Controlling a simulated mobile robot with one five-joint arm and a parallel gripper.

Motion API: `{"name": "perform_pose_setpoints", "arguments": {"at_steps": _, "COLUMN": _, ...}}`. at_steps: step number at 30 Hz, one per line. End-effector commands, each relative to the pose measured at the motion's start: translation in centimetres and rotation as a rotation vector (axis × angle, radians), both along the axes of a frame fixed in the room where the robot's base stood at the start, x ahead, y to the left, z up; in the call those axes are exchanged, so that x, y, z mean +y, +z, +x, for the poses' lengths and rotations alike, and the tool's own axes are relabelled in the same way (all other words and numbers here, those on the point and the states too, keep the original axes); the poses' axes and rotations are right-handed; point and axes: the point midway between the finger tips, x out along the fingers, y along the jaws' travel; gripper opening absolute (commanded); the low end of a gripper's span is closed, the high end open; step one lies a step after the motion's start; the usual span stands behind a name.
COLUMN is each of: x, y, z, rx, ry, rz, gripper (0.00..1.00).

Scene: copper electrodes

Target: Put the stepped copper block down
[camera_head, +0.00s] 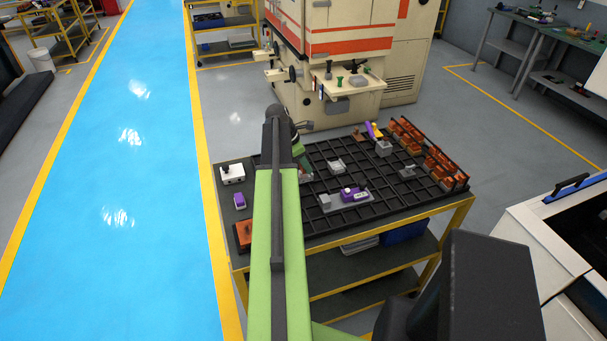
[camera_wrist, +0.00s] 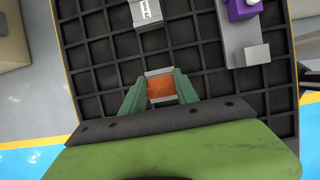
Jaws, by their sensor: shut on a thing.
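The copper block (camera_wrist: 161,88) shows orange in the wrist view, between the two green fingers of my gripper (camera_wrist: 160,92). My gripper is shut on it, with grey pieces at the block's far and near edges. The block is over the black grid rack on the cart, and I cannot tell whether it touches the rack. The block's stepped shape cannot be made out. In the head view my arm covers much of my gripper (camera_head: 303,165), which is at the left part of the black grid rack (camera_head: 330,220).
On the rack are a grey fixture (camera_head: 336,166), a purple-and-grey fixture (camera_head: 350,196) and several copper pieces (camera_head: 440,165) along the right edge. A white box (camera_head: 232,174), a purple item (camera_head: 240,201) and a copper block (camera_head: 244,236) lie on the left. A machine (camera_head: 345,60) stands behind.

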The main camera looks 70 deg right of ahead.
Motion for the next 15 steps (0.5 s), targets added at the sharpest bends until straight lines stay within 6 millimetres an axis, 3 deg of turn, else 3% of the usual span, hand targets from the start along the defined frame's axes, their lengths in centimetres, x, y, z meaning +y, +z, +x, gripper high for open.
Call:
{"name": "perform_pose_setpoints", "arguments": {"at_steps": 1, "x": 0.00, "y": -1.69, "z": 0.00, "rx": 0.000, "ry": 0.000, "rz": 0.000, "gripper": 0.00}}
{"name": "perform_pose_setpoints", "arguments": {"at_steps": 13, "x": 0.01, "y": -1.86, "z": 0.03, "rx": 0.000, "ry": 0.001, "rz": 0.000, "gripper": 0.00}}
{"name": "perform_pose_setpoints", "arguments": {"at_steps": 14, "x": 0.02, "y": -1.69, "z": 0.03, "rx": 0.000, "ry": 0.001, "rz": 0.000, "gripper": 0.40}}
{"name": "perform_pose_setpoints", "arguments": {"at_steps": 15, "x": 0.02, "y": -1.65, "z": 0.04, "rx": 0.000, "ry": 0.001, "rz": 0.000, "gripper": 0.45}}
